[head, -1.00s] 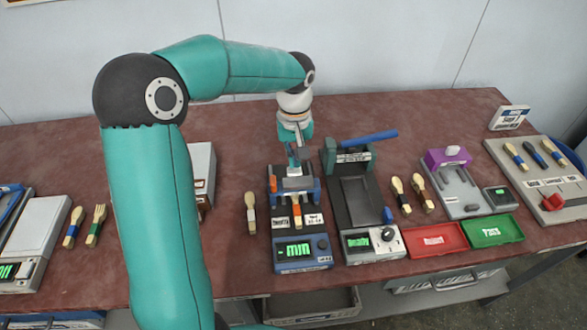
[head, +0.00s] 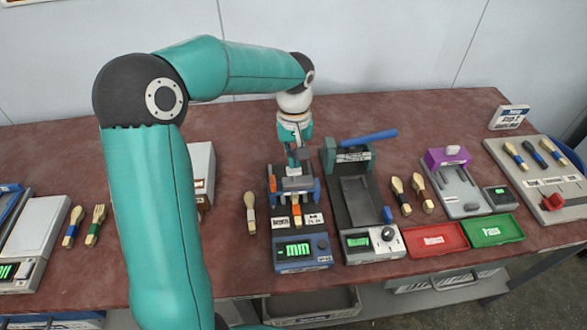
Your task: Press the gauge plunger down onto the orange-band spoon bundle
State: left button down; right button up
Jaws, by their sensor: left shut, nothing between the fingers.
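The blue gauge (head: 302,252) stands at the middle of the table, with a lit green display at its front. Its grey plunger block (head: 293,184) sits between blue side posts at the back. The orange-band spoon bundle (head: 297,207) lies in the gauge, its handle end pointing to the front and its rear under the plunger. My left gripper (head: 296,166) is shut and empty, pointing down on or just over the plunger; contact is hard to tell. My right gripper is not in view.
A black press with a blue lever (head: 370,138) stands close on the right. A loose spoon (head: 250,212) lies on the left. Red (head: 435,240) and green (head: 495,230) trays are at the front right. Bare table lies behind the gauge.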

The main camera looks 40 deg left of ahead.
pick_arm(q)
jog(key=shift+f+b, duration=1.25)
jog(key=shift+f, duration=0.4)
dwell(0.4)
jog(key=shift+r+p, duration=2.8)
jog(key=shift+r, duration=0.8)
